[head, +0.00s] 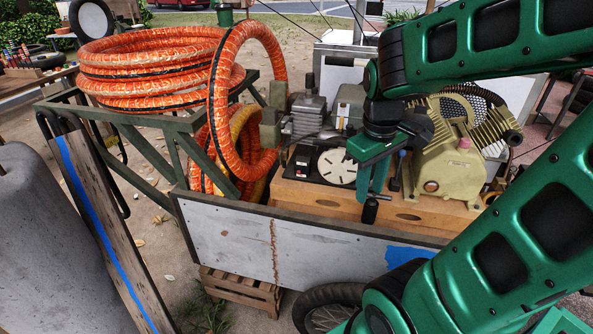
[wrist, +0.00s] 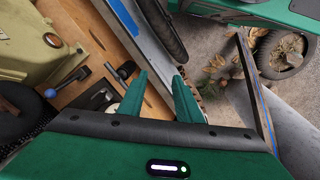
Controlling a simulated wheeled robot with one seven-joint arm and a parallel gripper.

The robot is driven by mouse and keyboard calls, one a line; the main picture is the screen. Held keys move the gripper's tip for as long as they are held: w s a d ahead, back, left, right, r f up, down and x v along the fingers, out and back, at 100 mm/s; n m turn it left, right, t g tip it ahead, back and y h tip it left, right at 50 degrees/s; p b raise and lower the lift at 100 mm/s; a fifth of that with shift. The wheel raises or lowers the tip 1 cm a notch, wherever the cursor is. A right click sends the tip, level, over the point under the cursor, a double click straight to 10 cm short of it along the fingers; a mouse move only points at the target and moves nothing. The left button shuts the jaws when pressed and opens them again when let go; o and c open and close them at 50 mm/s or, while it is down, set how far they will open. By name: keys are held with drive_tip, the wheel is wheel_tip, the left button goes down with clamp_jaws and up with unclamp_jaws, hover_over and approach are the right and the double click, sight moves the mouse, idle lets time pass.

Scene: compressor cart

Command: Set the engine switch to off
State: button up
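My gripper (head: 372,190) points down over the front of the compressor cart (head: 235,235). In the wrist view its two green fingers (wrist: 160,85) stand apart with nothing between them. A lever with a blue knob (head: 402,154) stands just right of my gripper; it also shows at the left of the wrist view (wrist: 50,93). A short black cylinder (head: 370,211) is close below the fingers. A black panel with a white disc (head: 337,167) lies left of my gripper, partly hidden by it. I cannot clearly make out the engine switch or its setting.
The grey engine (head: 308,115) stands behind the panel, and the tan compressor (head: 446,172) stands to the right. Orange hose coils (head: 150,65) rest on a rack at the left. The cart's front wall runs below my gripper. A wheel (head: 328,310) is under it.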

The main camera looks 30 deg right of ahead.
drive_tip(key=w+a+n+t+h, duration=0.1)
drive_tip(key=w+a+n+h, duration=0.1)
drive_tip(key=w+n, duration=0.95)
drive_tip(key=n+t, duration=0.2)
drive_tip(key=n, duration=0.6)
approach(298, 171)
drive_tip(key=shift+h, duration=0.3)
drive_tip(key=x, duration=0.8)
drive_tip(key=shift+w+f, duration=0.1)
drive_tip(key=shift+f, duration=0.3)
clamp_jaws()
drive_tip(key=shift+a, duration=0.25)
drive_tip(key=shift+d, duration=0.1)
